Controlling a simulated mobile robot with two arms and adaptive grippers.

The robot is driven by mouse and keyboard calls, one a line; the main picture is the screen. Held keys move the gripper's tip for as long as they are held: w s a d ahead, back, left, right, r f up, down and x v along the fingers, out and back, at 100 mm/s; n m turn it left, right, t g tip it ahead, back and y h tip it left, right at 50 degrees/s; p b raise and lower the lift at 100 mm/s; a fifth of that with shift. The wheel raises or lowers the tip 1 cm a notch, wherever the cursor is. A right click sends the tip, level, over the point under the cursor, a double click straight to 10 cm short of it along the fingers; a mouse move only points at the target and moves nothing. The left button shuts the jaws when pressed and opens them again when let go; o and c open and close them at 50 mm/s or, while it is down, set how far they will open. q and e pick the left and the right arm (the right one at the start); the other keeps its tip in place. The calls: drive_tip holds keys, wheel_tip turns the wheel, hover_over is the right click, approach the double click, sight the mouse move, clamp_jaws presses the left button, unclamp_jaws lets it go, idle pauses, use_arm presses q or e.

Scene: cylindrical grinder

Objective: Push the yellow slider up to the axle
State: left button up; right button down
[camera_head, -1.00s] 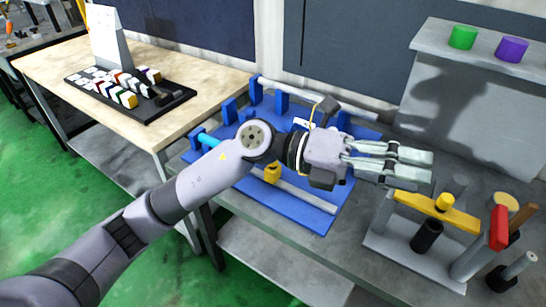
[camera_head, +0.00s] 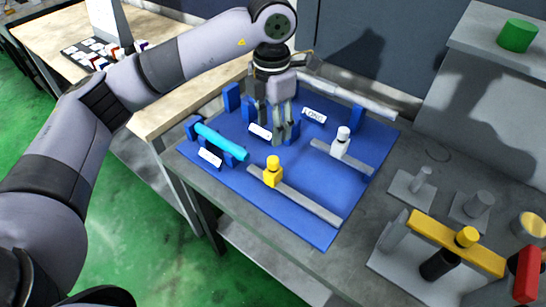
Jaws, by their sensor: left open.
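The yellow slider (camera_head: 272,174) is a small block with a round knob. It sits at the left end of a grey rail (camera_head: 310,203) on the blue board (camera_head: 310,233). A cyan rod (camera_head: 221,141) lies to its left and a long light-grey rod (camera_head: 345,93) lies along the back; I cannot tell for sure which is the axle. My left gripper (camera_head: 279,138) points down over the board, just behind the yellow slider and apart from it in the picture. Its fingers are open and empty, with a narrow gap. My right gripper is not in view.
A white slider (camera_head: 341,143) sits on another grey rail to the right. White labels lie on the board. At the right are a yellow bar (camera_head: 455,243), a red block (camera_head: 526,275) and grey pegs. A green cylinder (camera_head: 517,36) stands on the shelf.

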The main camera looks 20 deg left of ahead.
use_arm(q)
hover_over(272, 159)
wheel_tip(272, 159, down, 4)
drive_tip(key=shift+s+d+f+p, duration=0.1)
drive_tip(key=shift+f+p, duration=0.1)
drive_tip(key=shift+p, duration=0.15)
wheel_tip(272, 159, down, 5)
drive_tip(key=shift+f+p, duration=0.1)
drive_tip(key=shift+p, duration=0.4)
wheel_tip(272, 159, down, 2)
drive_tip(key=shift+f, duration=0.7)
drive_tip(key=c, duration=0.6)
clamp_jaws()
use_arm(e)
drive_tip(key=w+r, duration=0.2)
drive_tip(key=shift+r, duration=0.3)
use_arm(q)
drive_tip(key=shift+f, duration=0.1)
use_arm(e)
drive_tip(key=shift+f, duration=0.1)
